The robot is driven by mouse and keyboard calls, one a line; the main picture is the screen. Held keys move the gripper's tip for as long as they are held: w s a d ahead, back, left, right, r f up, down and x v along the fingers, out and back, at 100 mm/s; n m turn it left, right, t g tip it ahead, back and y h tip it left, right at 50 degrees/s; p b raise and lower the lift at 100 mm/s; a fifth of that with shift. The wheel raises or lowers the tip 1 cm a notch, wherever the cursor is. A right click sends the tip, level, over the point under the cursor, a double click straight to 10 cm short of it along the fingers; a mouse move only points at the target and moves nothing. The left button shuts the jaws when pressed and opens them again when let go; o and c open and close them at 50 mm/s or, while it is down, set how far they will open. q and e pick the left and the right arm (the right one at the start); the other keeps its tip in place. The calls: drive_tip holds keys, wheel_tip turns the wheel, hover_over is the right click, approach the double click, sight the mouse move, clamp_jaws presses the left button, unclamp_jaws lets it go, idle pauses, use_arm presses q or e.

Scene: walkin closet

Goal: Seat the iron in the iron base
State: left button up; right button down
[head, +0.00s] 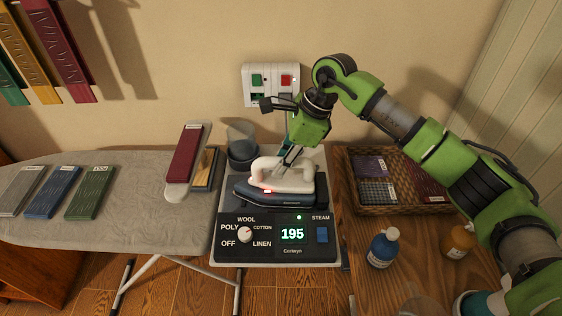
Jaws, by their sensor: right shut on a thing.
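The iron (258,189) has a white handle and body over a dark sole, with a small red light at its front left. It is over the iron base (221,256), a light grey station with a dial, a green 195 display and a blue steam switch. The iron looks roughly level, its nose to the left. I cannot tell whether it touches the base's dark rest or hovers just above it. My right gripper (288,157) reaches down from above and is shut on the iron's handle. The fingertips are partly hidden at the handle. My left gripper is not in view.
A grey cup (242,145) stands behind the iron. A wall box (271,79) with green and red switches is above. An ironing board (130,215) with cloth strips is left.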

drive_tip(key=shift+r, duration=0.15)
idle(0.3)
drive_tip(key=c, duration=1.8)
unclamp_jaws()
drive_tip(key=shift+s+f, duration=0.1)
drive_tip(key=shift+f, duration=0.15)
drive_tip(key=shift+d+r, duration=0.15)
drive_tip(key=shift+r, duration=0.2)
drive_tip(key=v, duration=1.1)
drive_tip(key=shift+r, duration=0.35)
